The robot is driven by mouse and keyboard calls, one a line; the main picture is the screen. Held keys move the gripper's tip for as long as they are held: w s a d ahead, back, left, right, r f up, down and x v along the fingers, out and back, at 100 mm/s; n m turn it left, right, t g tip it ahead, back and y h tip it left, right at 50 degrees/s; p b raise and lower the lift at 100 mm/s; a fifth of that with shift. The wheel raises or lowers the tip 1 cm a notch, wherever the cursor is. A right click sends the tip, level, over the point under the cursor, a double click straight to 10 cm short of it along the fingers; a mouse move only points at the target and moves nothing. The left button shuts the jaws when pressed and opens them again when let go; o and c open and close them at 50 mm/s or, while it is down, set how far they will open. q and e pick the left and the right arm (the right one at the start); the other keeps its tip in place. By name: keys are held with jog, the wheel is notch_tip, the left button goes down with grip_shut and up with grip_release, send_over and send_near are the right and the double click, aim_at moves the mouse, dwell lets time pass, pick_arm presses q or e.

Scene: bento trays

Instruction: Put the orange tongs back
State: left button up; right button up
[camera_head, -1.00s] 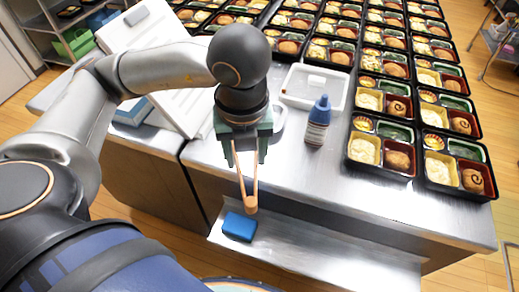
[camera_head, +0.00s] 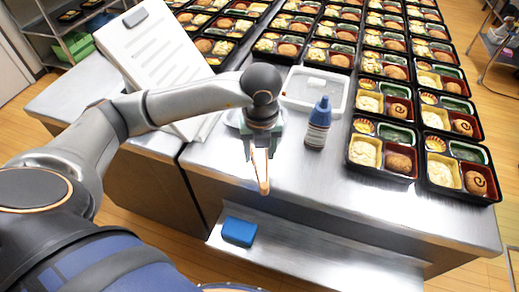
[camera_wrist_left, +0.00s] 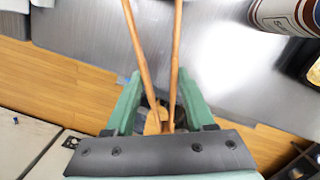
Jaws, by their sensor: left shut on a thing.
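My left gripper (camera_head: 260,154) is shut on the orange tongs (camera_head: 263,182). The tongs hang down from its fingers, in front of the counter's near edge in the picture. In the left wrist view, the green fingers (camera_wrist_left: 160,100) flank the tongs (camera_wrist_left: 147,72), whose two slim arms run up out of the frame. I cannot tell whether the tongs touch the counter. My right gripper is not in view.
A blue-capped bottle (camera_head: 318,128) stands just right of my gripper. A clear tray (camera_head: 345,91) lies behind it. Filled bento trays (camera_head: 412,176) cover the right and back. A blue block (camera_head: 239,231) lies on the lower steel shelf (camera_head: 310,257). The counter front is bare.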

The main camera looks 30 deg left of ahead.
pick_arm(q)
jog(key=shift+f, duration=0.1)
jog(key=shift+f+b, duration=0.4)
jog(key=shift+b, duration=0.15)
jog(key=o, duration=0.6)
jog(key=shift+r, duration=0.1)
jog(key=shift+r+p, duration=0.2)
jog(key=shift+p, duration=0.1)
notch_tip(320, 180, up, 12)
jog(key=s+p, duration=0.1)
jog(key=shift+d+r+p, duration=0.2)
jog(key=shift+d+p, duration=0.1)
jog(key=shift+d, duration=0.1)
jog(key=shift+s, duration=0.1)
